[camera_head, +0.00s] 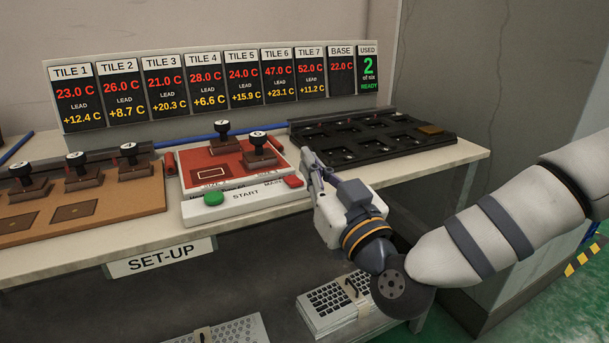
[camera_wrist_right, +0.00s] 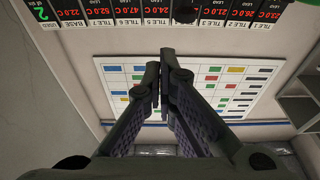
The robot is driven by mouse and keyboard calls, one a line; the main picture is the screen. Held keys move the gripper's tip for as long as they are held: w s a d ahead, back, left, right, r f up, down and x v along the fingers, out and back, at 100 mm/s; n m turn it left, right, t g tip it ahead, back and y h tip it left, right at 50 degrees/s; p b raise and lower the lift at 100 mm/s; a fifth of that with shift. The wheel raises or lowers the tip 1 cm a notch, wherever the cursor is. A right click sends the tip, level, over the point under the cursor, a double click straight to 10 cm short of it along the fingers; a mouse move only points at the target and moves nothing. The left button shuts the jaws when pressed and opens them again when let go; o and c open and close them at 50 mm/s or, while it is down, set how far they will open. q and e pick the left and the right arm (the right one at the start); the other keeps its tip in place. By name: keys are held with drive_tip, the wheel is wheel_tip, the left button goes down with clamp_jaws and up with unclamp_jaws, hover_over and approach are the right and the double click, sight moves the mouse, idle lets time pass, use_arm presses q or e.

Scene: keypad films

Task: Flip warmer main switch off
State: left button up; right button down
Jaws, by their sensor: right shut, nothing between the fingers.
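My right gripper (camera_head: 309,163) is shut and empty, raised at the table's front edge beside the red and white station (camera_head: 240,201). In the wrist view its fingers (camera_wrist_right: 162,65) are together. A black slotted tray unit (camera_head: 345,152), perhaps the warmer, lies on the right of the table behind the gripper. I cannot make out a main switch for certain. The station has a green START button (camera_head: 214,200) and a red button (camera_head: 293,182) close to my fingertips. My left gripper is not in view.
Black-knobbed stamps (camera_head: 83,173) stand on a brown board at left; two more (camera_head: 258,152) stand on the station. Temperature displays (camera_head: 202,88) line the back. Keyboards (camera_head: 335,302) lie on a lower shelf. A colour chart (camera_wrist_right: 235,95) shows in the wrist view.

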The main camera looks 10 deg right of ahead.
drive_tip(key=x, duration=0.4)
drive_tip(key=shift+f, duration=0.1)
drive_tip(key=shift+s+d+f+b, duration=0.1)
drive_tip(key=shift+s+f+b, duration=0.05)
drive_tip(key=shift+f, duration=0.85)
drive_tip(key=shift+s+f+b, duration=0.15)
drive_tip(key=shift+s+f, duration=0.05)
drive_tip(key=shift+f, duration=0.8)
drive_tip(key=shift+s+f, duration=0.2)
drive_tip(key=shift+f, duration=0.35)
wheel_tip(320, 180, up, 5)
drive_tip(key=p, duration=0.3)
drive_tip(key=s+d+f, duration=0.2)
drive_tip(key=s+f, duration=0.3)
drive_tip(key=s, duration=0.4)
drive_tip(key=shift+d, duration=0.25)
drive_tip(key=shift+f, duration=0.15)
